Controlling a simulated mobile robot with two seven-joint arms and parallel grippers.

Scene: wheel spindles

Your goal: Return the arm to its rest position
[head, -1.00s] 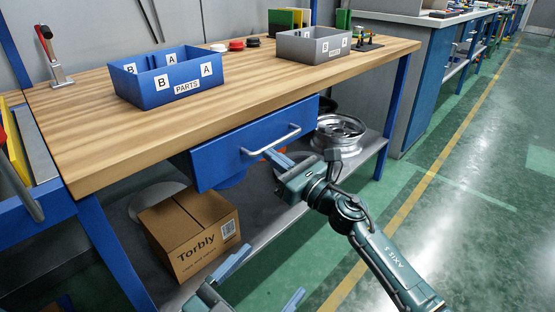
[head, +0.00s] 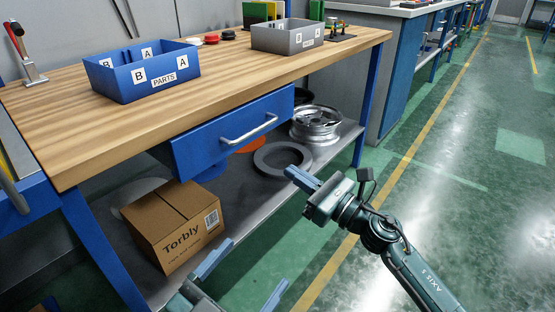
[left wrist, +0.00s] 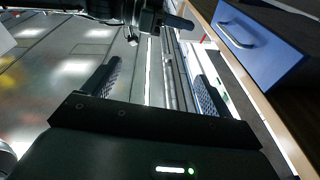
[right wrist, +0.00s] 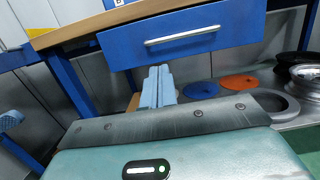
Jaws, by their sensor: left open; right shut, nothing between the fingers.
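My right gripper (head: 290,173) is shut and empty, in front of the bench to the right of the blue drawer (head: 225,140). It is apart from the drawer's metal handle (head: 250,129). In the right wrist view its closed fingers (right wrist: 158,86) show below the drawer front (right wrist: 190,38). My left gripper (head: 244,276) is open and empty, low at the bottom of the head view, in front of the cardboard box. Its two spread fingers (left wrist: 157,85) also show in the left wrist view, with part of my other arm beyond and the drawer (left wrist: 258,45) at upper right.
The wooden bench top (head: 200,98) carries a blue parts bin (head: 142,75) and a grey bin (head: 287,37). On the shelf below are the cardboard box (head: 172,228), a grey ring (head: 282,159), an orange disc (head: 250,146) and a wheel rim (head: 315,122). Green floor at right is open.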

